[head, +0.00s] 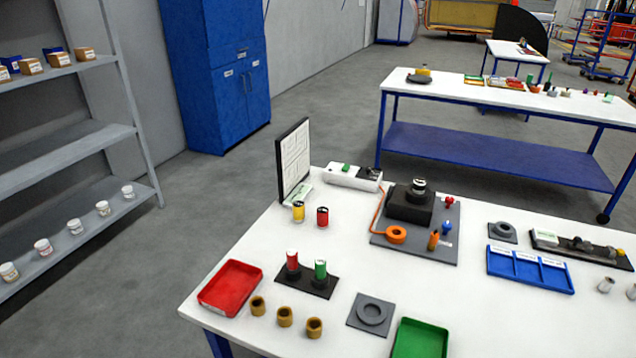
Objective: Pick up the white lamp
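I cannot clearly make out a white lamp. Small pale whitish-grey pieces (605,285) stand at the right edge of the near white table (450,310), one partly cut off, and I cannot tell whether either is a lamp. A yellow lamp-like cylinder (298,212) and a red one (322,217) stand near the upright white panel (295,162). A red cylinder (292,261) and a green one (320,270) stand on a black base (306,284). Neither of my grippers is in view.
The near table also holds a red tray (230,288), brass rings (285,316), a green tray (420,340), a blue divided bin (530,269) and a grey board (415,240) with a black device. A shelf (70,150) stands left. Open floor lies between.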

